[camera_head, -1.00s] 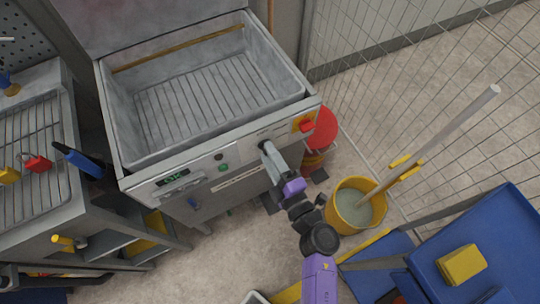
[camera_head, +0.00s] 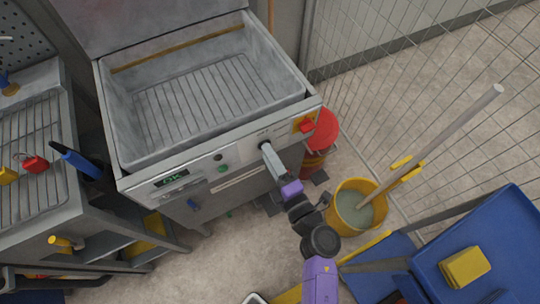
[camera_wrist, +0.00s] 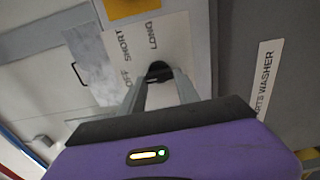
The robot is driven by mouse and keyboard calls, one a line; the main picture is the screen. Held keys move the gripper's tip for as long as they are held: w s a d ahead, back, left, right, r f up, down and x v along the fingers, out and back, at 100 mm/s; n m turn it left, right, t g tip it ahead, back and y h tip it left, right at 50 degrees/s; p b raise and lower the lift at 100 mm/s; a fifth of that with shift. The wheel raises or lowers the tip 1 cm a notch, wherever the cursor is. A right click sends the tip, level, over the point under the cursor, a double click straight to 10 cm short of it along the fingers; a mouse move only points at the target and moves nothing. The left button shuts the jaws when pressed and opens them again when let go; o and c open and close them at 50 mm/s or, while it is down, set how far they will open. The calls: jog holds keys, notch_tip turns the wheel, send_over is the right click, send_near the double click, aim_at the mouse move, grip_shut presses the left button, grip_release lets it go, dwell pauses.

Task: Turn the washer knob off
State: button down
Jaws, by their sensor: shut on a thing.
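The parts washer (camera_head: 150,158) is a grey open basin with a white control panel on its front. Its dark knob (camera_wrist: 158,70) sits between my fingertips in the wrist view, mostly hidden by them. Printed words OFF, SHORT and LONG stand around the knob, and its pointer direction is hard to tell. My gripper (camera_head: 266,148) is shut on the knob at the right part of the panel. It also shows in the wrist view (camera_wrist: 157,80), with a finger on each side of the knob.
A red emergency button (camera_head: 307,126) on a yellow plate is close to the right of my gripper. A green button (camera_head: 222,168) and a lit display (camera_head: 173,179) are on the left. A yellow mop bucket (camera_head: 352,212) and blue cart (camera_head: 500,250) stand right.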

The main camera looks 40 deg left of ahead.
jog(key=c, duration=0.9)
grip_release()
jog(key=shift+v, duration=3.95)
